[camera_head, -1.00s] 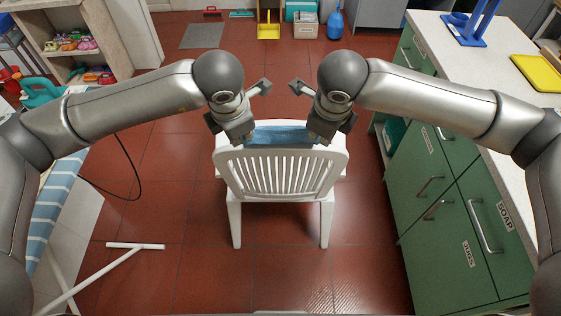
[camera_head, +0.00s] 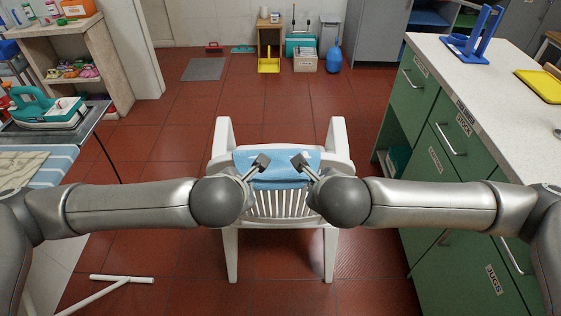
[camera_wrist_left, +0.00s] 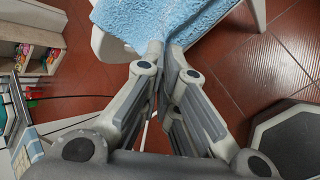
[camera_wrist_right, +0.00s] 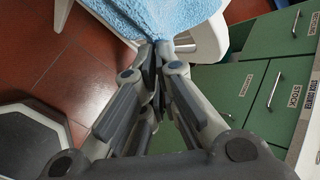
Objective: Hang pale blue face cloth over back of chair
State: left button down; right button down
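The pale blue face cloth (camera_head: 277,163) lies spread across the top of the white chair's (camera_head: 285,206) back, with slats showing below its near edge. I cannot tell how far it hangs on either side. In the left wrist view my left gripper (camera_wrist_left: 167,50) has its fingertips together at the edge of the cloth (camera_wrist_left: 165,17). In the right wrist view my right gripper (camera_wrist_right: 158,50) likewise has its fingertips closed on the cloth's edge (camera_wrist_right: 155,15).
Green drawers (camera_head: 450,165) under a pale counter (camera_head: 490,75) stand close on the right. A blue-and-white striped ironing board (camera_head: 60,165) is at the left, its white leg (camera_head: 120,279) low over the floor. Red tiled floor is open beyond the chair.

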pick_arm(q)
jog(key=shift+f+t+b, duration=0.3)
jog(key=shift+f+b, duration=0.05)
jog(key=shift+f, duration=0.35)
pick_arm(e)
jog(key=shift+f+t, duration=0.3)
jog(key=shift+f, duration=0.4)
pick_arm(q)
jog(key=c, duration=1.4)
grip_release()
jog(key=shift+c, duration=0.2)
pick_arm(e)
jog(key=c, duration=1.4)
grip_release()
jog(key=shift+c, duration=0.2)
pick_arm(q)
jog(key=shift+s, duration=0.1)
pick_arm(e)
jog(key=shift+s, duration=0.1)
